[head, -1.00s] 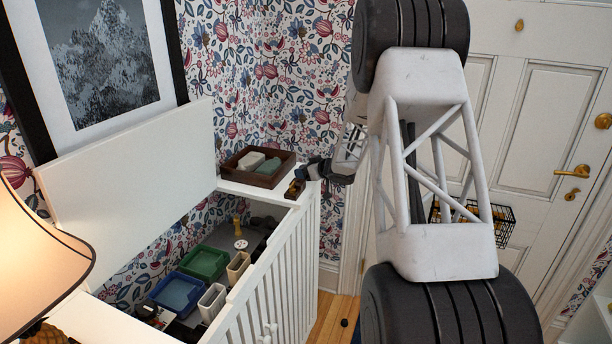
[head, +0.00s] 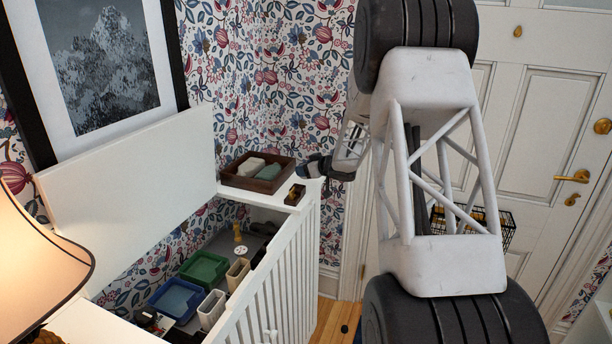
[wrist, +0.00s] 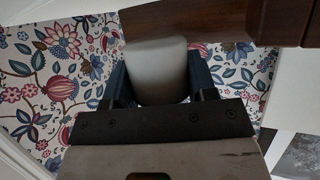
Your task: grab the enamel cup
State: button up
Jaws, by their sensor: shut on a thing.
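A pale, smooth, rounded thing, which I take to be the enamel cup (wrist: 157,70), fills the space between my fingers in the wrist view. My gripper (wrist: 158,84) is shut on it, with one dark finger on each side. In the head view my gripper (head: 316,167) is small and partly hidden by my own arm. It is by the right end of the white cabinet top, to the right of the brown tray. The cup cannot be made out clearly there.
A brown wooden tray (head: 283,183) with pale and green items stands on the cabinet top; a small dark box (head: 295,195) sits in front. The open cabinet (head: 290,262) holds a green bin (head: 204,268) and a blue bin (head: 176,300). A wire basket (head: 507,228) hangs on the door.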

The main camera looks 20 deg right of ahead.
jog(key=s+a+r, duration=0.1)
jog(key=s+a, duration=0.1)
jog(key=s, duration=0.5)
jog(key=s+a, duration=0.2)
jog(key=s, duration=0.6)
jog(key=shift+s+a+r, duration=0.15)
jog(key=shift+s+r, duration=0.1)
jog(key=shift+r, duration=0.15)
